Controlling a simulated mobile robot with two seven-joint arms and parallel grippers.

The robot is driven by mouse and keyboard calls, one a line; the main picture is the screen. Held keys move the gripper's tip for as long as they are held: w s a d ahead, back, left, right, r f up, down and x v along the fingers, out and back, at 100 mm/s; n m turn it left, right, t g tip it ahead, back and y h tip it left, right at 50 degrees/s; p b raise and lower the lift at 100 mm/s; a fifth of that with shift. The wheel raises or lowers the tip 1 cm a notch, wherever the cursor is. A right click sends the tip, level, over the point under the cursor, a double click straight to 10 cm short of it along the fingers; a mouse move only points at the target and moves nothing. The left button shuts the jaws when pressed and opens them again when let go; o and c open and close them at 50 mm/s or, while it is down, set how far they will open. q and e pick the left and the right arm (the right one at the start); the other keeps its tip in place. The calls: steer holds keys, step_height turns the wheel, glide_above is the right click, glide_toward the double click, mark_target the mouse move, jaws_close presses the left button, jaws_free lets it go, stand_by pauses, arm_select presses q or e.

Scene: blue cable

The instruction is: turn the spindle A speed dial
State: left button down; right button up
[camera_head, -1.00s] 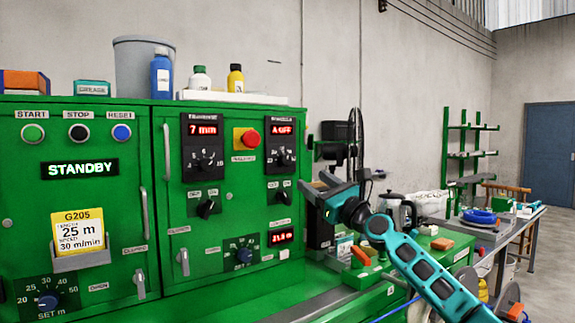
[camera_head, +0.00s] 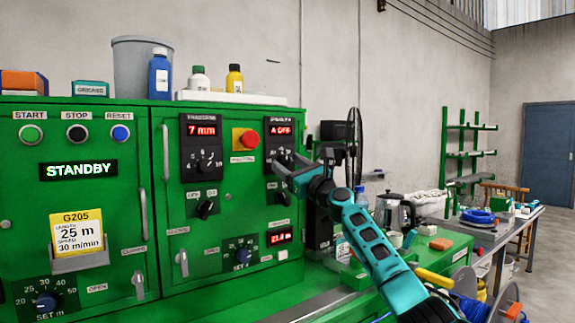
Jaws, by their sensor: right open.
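The spindle A panel (camera_head: 279,143) is a black plate on the right part of the green cabinet, with a red "A OFF" display (camera_head: 281,131). Its dial, below the display, is largely hidden by my right gripper (camera_head: 281,164). The gripper is open, with its fingertips at the dial; I cannot tell whether they touch it. My right arm comes in from the lower right. My left gripper is not in view.
Left of the spindle panel are a red stop button (camera_head: 245,139) and another black dial panel (camera_head: 202,160) reading 7 mm. A small black switch (camera_head: 284,196) sits just below the gripper. Bottles (camera_head: 159,75) and a grey bucket (camera_head: 133,64) stand on top of the cabinet.

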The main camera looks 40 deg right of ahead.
steer(key=shift+w+r, duration=0.2)
steer(key=shift+w, duration=0.25)
steer(key=shift+c, duration=0.2)
steer(key=c, duration=1)
steer(key=shift+n, duration=0.3)
